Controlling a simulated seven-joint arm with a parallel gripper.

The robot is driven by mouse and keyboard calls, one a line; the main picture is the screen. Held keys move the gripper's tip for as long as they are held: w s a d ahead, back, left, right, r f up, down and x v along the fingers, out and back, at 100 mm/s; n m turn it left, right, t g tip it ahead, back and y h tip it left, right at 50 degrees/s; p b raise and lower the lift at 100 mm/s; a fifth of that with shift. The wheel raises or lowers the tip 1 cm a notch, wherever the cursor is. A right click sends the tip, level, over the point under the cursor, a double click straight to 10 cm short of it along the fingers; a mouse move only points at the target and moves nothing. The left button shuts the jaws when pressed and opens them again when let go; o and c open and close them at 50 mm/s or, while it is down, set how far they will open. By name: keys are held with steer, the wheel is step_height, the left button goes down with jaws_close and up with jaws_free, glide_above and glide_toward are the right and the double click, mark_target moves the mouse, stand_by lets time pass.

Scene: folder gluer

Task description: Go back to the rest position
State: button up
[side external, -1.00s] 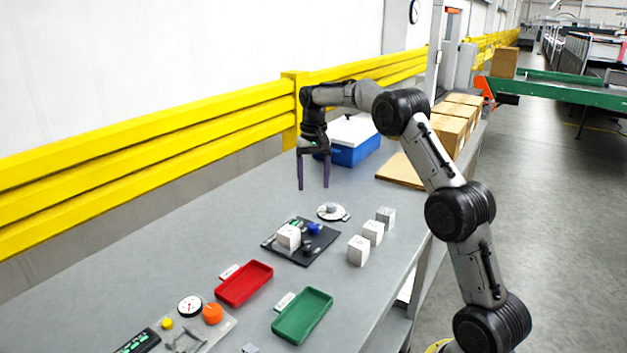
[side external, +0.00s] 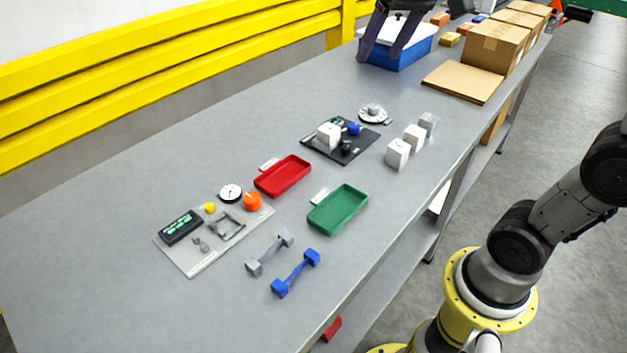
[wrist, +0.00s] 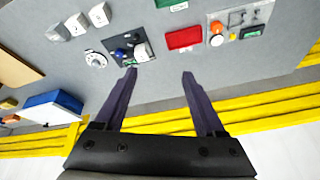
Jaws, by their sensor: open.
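My gripper (side external: 389,52) is at the top of the side external view, its two dark fingers pointing down in front of the blue bin with a white lid (side external: 405,45). In the wrist view my gripper (wrist: 158,75) has its fingers spread wide with nothing between them. It is raised above the bench, and only its lower part shows in the side view; most of the arm above it is cut off.
The grey bench (side external: 130,215) holds a black board (side external: 355,150) with a white cube, several white cubes (side external: 413,137), a red tray (side external: 283,176), a green tray (side external: 338,209), a white tool board (side external: 190,262) and two dumbbell-shaped parts. Cartons (side external: 495,45) stand at the back right. A yellow rail (side external: 200,85) runs behind.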

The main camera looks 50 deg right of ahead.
steer(key=s+a+f+n+t, duration=0.1)
steer(key=s+a+f+n, duration=0.3)
steer(key=s+f, duration=0.8)
steer(key=s, duration=0.3)
steer(key=shift+s+a+f+y, duration=0.15)
steer(key=shift+f+y, duration=0.1)
steer(key=shift+y, duration=0.05)
stand_by(2.1)
